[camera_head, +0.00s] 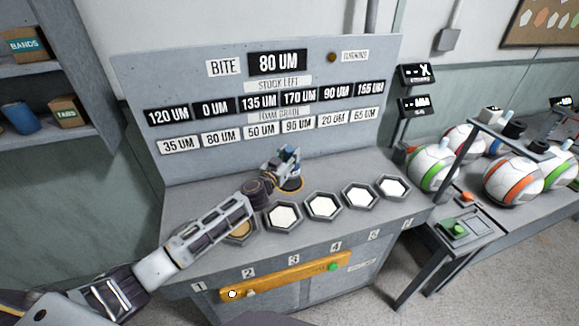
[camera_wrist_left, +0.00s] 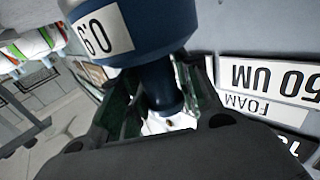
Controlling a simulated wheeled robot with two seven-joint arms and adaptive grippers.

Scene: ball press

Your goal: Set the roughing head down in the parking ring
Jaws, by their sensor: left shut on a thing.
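My left gripper (camera_head: 283,166) is over the grey bench of the panel and shut on a blue tool head. In the left wrist view the head (camera_wrist_left: 152,30) is a dark blue cylinder with a white number label, and its narrow neck is between the fingers of the gripper (camera_wrist_left: 160,105). In the head view the head is small and mostly hidden by the gripper. An orange ring (camera_head: 292,186), likely the parking ring, lies on the bench just below the gripper, partly covered by it. Whether the head touches the ring I cannot tell. My right gripper is out of view.
Several hexagonal holders with white discs (camera_head: 323,206) line the bench front; my left arm partly hides a tan one (camera_head: 243,232). The upright panel (camera_head: 235,160) stands close behind the gripper. A yellow bar (camera_head: 285,281) is on the front face. Balls (camera_head: 430,166) stand right.

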